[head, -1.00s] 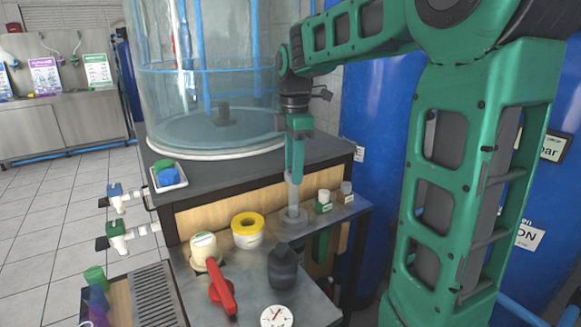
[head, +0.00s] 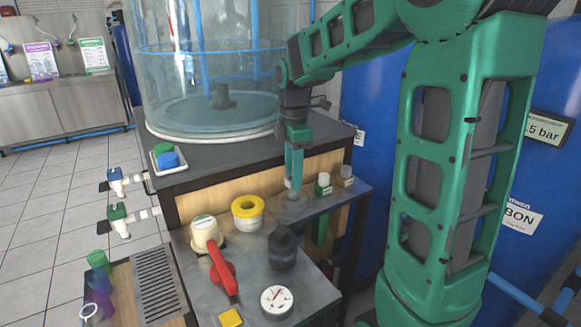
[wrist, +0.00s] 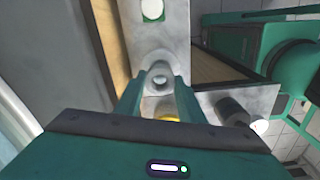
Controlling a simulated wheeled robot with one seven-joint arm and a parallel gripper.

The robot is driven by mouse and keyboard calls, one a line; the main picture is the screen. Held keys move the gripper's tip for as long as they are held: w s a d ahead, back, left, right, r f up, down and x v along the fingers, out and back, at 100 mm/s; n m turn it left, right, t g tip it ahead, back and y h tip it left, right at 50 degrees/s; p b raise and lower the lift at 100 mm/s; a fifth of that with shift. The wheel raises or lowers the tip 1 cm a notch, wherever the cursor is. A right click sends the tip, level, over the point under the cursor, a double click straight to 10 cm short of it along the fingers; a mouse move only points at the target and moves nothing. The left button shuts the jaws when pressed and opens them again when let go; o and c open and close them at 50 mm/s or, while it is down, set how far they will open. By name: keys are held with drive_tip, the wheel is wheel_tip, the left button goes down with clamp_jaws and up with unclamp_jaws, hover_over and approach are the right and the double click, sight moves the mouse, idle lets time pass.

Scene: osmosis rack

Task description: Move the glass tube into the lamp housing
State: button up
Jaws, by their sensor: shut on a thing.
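My gripper (head: 293,186) points down, its fingers shut on the glass tube (head: 288,183). The tube is pale and clear, upright, and mostly hidden by the fingers in the head view. Directly below is the grey round lamp housing (head: 293,206) on the metal shelf, just under the fingertips. The tube's lower end meets the housing; how deep it sits inside cannot be told. In the wrist view my gripper (wrist: 160,92) has the round end of the tube (wrist: 160,78) between its fingers.
A large clear tank (head: 215,75) rises behind left.

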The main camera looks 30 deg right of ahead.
drive_tip(key=shift+f, duration=0.6)
drive_tip(key=shift+f, duration=1.3)
drive_tip(key=o, duration=1.3)
drive_tip(key=shift+r, duration=3.95)
